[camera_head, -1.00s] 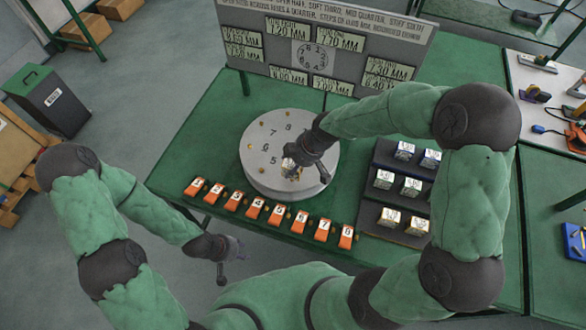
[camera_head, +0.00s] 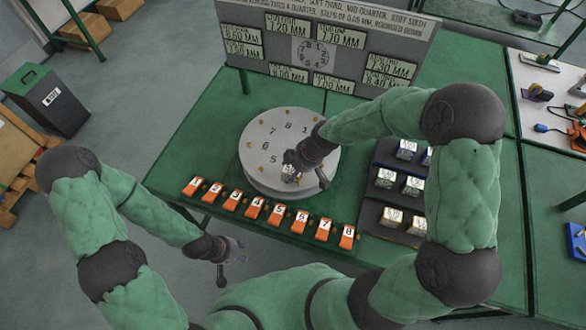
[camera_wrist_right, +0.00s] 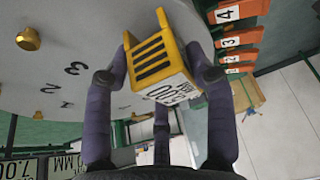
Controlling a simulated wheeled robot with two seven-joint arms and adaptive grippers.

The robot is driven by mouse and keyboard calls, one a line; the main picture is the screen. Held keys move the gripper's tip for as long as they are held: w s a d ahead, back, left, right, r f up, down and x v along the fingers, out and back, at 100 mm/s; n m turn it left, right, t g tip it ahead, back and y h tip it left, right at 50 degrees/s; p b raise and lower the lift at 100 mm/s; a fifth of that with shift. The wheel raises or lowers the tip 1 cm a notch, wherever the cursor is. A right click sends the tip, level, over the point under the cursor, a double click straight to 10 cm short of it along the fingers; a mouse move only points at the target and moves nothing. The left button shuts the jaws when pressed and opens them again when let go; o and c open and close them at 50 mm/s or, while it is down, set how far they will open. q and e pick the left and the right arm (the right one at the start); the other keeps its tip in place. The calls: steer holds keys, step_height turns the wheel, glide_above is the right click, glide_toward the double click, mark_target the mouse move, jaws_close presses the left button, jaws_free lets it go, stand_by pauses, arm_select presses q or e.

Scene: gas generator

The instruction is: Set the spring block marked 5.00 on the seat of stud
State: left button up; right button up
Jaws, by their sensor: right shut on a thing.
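My right gripper (camera_head: 291,176) is over the near part of the round grey disc (camera_head: 262,180). In the right wrist view its fingers (camera_wrist_right: 165,85) are shut on a yellow-framed block (camera_wrist_right: 150,50) with black slots. The block's white label reads 5.00, upside down. I cannot tell whether the block touches the disc. The disc carries printed numbers and gold studs; one gold stud (camera_wrist_right: 28,39) shows near the 3 in the wrist view. The stud nearest the block is hidden. My left gripper (camera_head: 236,252) hangs away from the table's front; its opening is unclear.
Orange numbered tags (camera_head: 276,212) line the table's front edge. A dark stepped rack (camera_head: 372,185) with several blocks stands right of the disc. A grey board (camera_head: 345,60) with millimetre labels stands behind. Green tabletop (camera_head: 205,125) left of the disc is clear.

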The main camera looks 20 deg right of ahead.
steer(key=o, duration=1.4)
steer(key=shift+r, duration=0.1)
steer(key=shift+r+p, duration=0.55)
steer(key=shift+p, duration=0.2)
steer(key=p+v, duration=0.1)
steer(key=v, duration=1.1)
